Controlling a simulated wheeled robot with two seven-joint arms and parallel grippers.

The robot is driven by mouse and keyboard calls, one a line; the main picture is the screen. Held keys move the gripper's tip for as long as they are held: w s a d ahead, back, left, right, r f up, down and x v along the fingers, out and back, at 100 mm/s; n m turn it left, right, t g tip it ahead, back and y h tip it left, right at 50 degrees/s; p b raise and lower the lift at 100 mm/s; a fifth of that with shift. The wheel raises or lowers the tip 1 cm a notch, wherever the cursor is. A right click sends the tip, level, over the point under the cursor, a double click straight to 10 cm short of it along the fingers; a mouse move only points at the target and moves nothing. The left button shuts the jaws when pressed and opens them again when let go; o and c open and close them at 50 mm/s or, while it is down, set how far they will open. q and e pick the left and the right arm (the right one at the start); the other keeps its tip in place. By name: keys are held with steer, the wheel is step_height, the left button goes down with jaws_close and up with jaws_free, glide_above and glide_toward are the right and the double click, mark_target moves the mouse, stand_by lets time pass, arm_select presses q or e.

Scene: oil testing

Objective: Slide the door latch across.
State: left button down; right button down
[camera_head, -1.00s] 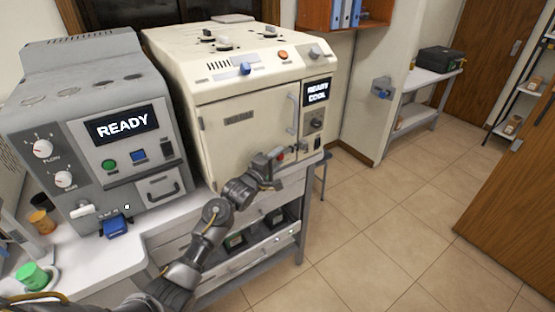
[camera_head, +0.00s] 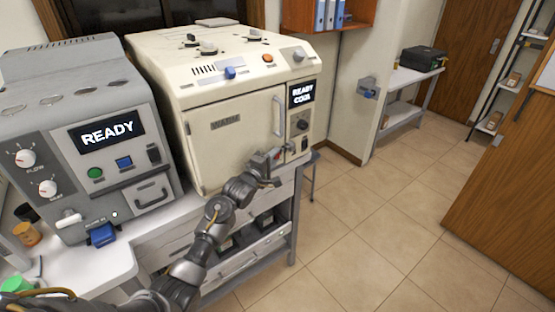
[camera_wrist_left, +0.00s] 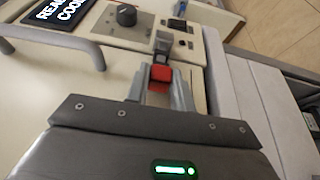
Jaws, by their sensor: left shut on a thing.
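The cream oven's door (camera_head: 235,140) is closed, with a grey bar handle (camera_head: 279,115) near its right edge. The door latch, with a red knob (camera_wrist_left: 160,73) and a grey metal piece, is at the door's lower right. My left gripper (camera_head: 274,157) reaches it from the front. In the wrist view my left gripper's fingers (camera_wrist_left: 160,88) are shut on the latch at the red knob. The fingers partly hide the latch, so I cannot tell how far across it is. My right gripper is in neither view.
A grey machine (camera_head: 85,140) reading READY stands left of the oven on the white bench (camera_head: 95,265). The oven's display (camera_head: 302,93) and dark knob (camera_head: 302,125) are just above the latch. Open tiled floor (camera_head: 365,220) lies to the right.

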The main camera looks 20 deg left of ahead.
arm_select(q)
steer(key=c, duration=1.6)
jaws_free()
steer(key=o, duration=0.4)
steer(key=shift+w, duration=0.1)
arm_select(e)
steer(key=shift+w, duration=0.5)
arm_select(q)
steer(key=b+v, duration=0.1)
steer(key=v, duration=0.9)
steer(key=shift+s, duration=0.4)
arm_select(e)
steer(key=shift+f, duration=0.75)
